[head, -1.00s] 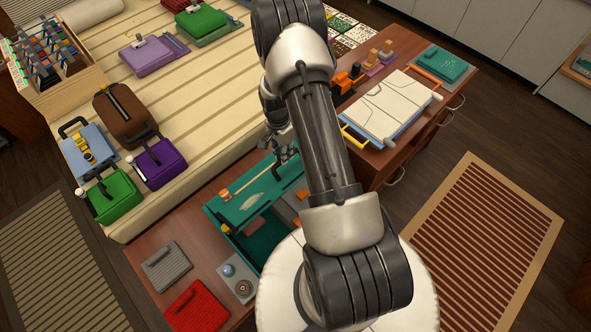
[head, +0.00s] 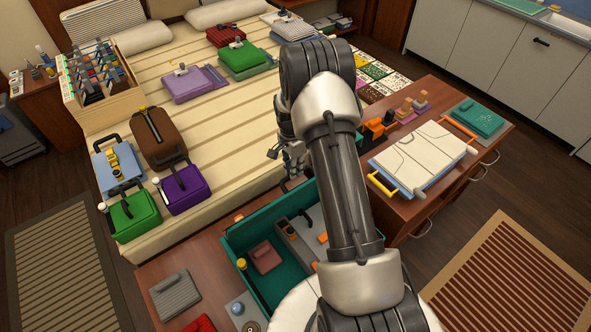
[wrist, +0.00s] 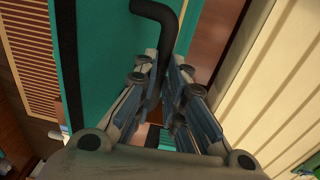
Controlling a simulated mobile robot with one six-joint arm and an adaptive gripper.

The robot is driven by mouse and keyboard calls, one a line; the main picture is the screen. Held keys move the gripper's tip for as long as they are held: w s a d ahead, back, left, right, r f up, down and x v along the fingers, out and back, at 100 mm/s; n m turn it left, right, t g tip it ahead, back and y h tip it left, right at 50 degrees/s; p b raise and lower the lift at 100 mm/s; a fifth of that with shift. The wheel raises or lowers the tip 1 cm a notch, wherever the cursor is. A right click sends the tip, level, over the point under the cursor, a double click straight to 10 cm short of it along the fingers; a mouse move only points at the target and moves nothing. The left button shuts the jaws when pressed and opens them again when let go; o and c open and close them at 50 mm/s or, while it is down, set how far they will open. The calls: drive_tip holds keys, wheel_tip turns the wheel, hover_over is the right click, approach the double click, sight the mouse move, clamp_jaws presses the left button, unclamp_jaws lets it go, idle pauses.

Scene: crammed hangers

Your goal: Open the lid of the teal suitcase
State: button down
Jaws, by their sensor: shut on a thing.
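The teal suitcase (head: 233,252) stands on the wooden surface at the front of the bed, with its inside showing. Its lid (head: 262,216) is raised at the far side, seen nearly edge-on in the head view. Inside are a reddish folded item (head: 264,257) and grey and orange things. My gripper (head: 293,165) is at the lid's upper far side, partly hidden by my arm. In the wrist view, my gripper (wrist: 162,80) is shut around a bent black handle (wrist: 160,15), beside the teal lid panel (wrist: 108,60). My arm hides the suitcase's right part.
A wooden cabinet (head: 470,155) with a white case (head: 422,158) is close on the right. The bed (head: 225,120) behind holds several cases, including green (head: 134,213) and purple (head: 187,188) ones. A grey folded item (head: 175,294) lies left of the suitcase.

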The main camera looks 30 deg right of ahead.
drive_tip(key=shift+s+a+f, duration=0.15)
drive_tip(key=shift+s+f, duration=0.05)
drive_tip(key=shift+f, duration=0.35)
drive_tip(key=shift+s+a+f, duration=0.15)
drive_tip(key=shift+s+f, duration=0.05)
drive_tip(key=shift+f, duration=0.3)
drive_tip(key=c, duration=2)
unclamp_jaws()
drive_tip(key=shift+c, duration=0.2)
drive_tip(key=shift+o, duration=1.3)
drive_tip(key=shift+w+d+f, duration=0.1)
drive_tip(key=shift+w+f, duration=0.1)
drive_tip(key=shift+w, duration=0.25)
drive_tip(key=shift+w+d+f, duration=0.1)
drive_tip(key=shift+w+f, duration=0.1)
drive_tip(key=shift+w, duration=0.2)
drive_tip(key=shift+o, duration=0.7)
drive_tip(key=shift+r, duration=0.1)
drive_tip(key=shift+o, duration=0.4)
drive_tip(key=shift+s+r, duration=0.35)
drive_tip(key=shift+s, duration=0.05)
drive_tip(key=shift+w+d+f, duration=0.1)
drive_tip(key=shift+w, duration=0.15)
wheel_tip(320, 180, up, 12)
drive_tip(key=shift+w, duration=0.4)
